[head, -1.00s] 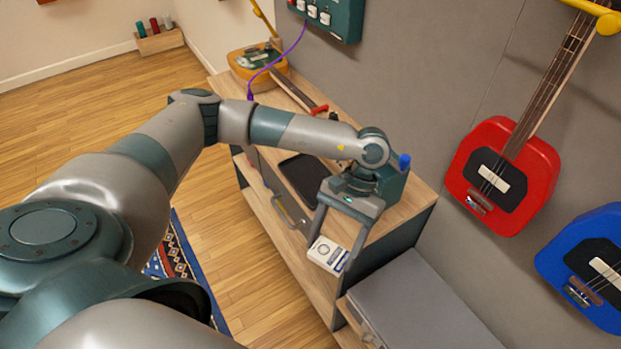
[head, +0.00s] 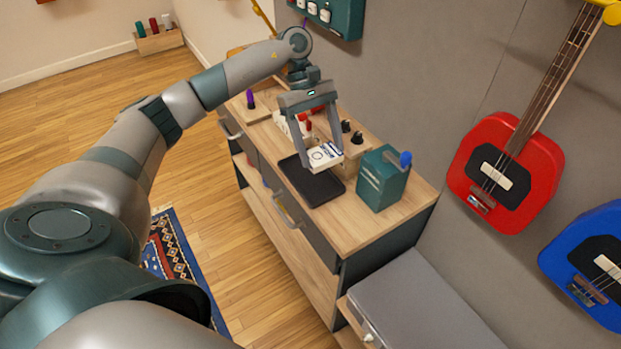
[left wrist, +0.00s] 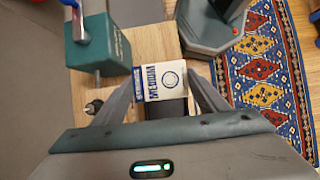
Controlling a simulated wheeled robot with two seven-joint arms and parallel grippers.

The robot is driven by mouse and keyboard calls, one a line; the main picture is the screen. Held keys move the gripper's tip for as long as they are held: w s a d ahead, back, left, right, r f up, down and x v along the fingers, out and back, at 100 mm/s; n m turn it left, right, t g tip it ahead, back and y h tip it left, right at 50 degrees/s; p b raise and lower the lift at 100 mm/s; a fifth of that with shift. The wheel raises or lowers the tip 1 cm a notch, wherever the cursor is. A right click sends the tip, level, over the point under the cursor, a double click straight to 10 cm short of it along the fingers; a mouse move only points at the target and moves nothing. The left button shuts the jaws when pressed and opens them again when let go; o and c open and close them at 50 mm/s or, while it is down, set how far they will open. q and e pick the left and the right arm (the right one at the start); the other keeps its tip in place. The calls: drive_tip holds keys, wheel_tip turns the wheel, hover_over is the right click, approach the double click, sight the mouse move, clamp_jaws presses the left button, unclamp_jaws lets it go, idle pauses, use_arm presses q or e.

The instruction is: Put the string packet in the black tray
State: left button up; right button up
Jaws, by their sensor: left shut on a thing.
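The string packet (head: 325,155) is white with dark blue print. My left gripper (head: 322,158) is shut on it and holds it in the air over the wooden cabinet top. The black tray (head: 315,188) lies flat on that top. In the head view the packet overlaps the tray's far end; its exact height above it is hard to tell. In the left wrist view the packet (left wrist: 160,82) sits between the fingers with "MEDIUM" readable, and a dark strip of the tray (left wrist: 168,108) shows beside it. My right gripper is not in view.
A teal box with a blue knob (head: 382,182) stands right of the tray. A wooden block with black knobs (head: 352,142) and a white-and-red item (head: 282,122) stand behind it. The cabinet's front right top (head: 345,228) is bare. Guitars hang on the wall.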

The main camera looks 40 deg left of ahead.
use_arm(q)
drive_tip(key=shift+w+a+r, duration=0.1)
drive_tip(key=shift+a+r, duration=0.05)
drive_tip(key=shift+a, duration=0.05)
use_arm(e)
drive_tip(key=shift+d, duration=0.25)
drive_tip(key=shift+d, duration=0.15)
use_arm(q)
drive_tip(key=shift+f, duration=0.25)
wheel_tip(320, 180, down, 6)
drive_tip(key=shift+r+p, duration=0.15)
drive_tip(key=shift+p, duration=1.1)
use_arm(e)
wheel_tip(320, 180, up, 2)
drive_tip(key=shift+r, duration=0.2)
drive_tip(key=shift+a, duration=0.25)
